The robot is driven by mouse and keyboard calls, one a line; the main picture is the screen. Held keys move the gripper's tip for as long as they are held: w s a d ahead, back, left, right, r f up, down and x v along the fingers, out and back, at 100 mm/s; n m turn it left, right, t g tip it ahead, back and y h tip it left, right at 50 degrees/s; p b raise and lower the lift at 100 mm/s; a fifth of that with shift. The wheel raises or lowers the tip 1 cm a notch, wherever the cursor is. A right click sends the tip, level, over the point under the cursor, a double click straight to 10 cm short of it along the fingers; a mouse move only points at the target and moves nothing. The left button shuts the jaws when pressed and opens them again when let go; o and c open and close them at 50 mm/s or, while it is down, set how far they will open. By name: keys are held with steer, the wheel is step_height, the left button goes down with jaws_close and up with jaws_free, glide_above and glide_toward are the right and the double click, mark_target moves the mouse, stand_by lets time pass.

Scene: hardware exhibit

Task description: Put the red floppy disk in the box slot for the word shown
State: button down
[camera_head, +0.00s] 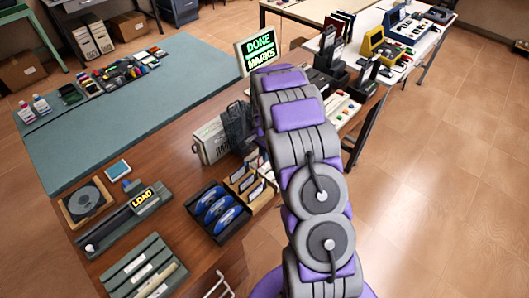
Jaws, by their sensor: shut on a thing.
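My own grey and purple arm rises through the middle of the view, and its end is hidden behind its upper links. My gripper cannot be made out, nor what is in it. I cannot pick out a red floppy disk. A small sign reading LOAD (145,199) stands on a grey device on the wooden table. A lit screen (258,51) reads DONE and MARKS in green. A tan slotted box (262,197) with upright pale-labelled cards stands left of my arm. A dark tray (232,234) beside it holds several blue rounded items.
A beige device (210,143) with a dark upright part sits left of my arm. A grey slotted rack (145,268) is at the front left. A teal mat (130,125) has open room. Farther tables hold a yellow device (378,46) and dark upright items.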

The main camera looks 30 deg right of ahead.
steer(key=c, duration=1.2)
jaws_free()
steer(key=shift+o, duration=0.2)
steer(key=shift+r, duration=0.1)
steer(key=shift+r+p, duration=1.3)
steer(key=shift+r, duration=2.7)
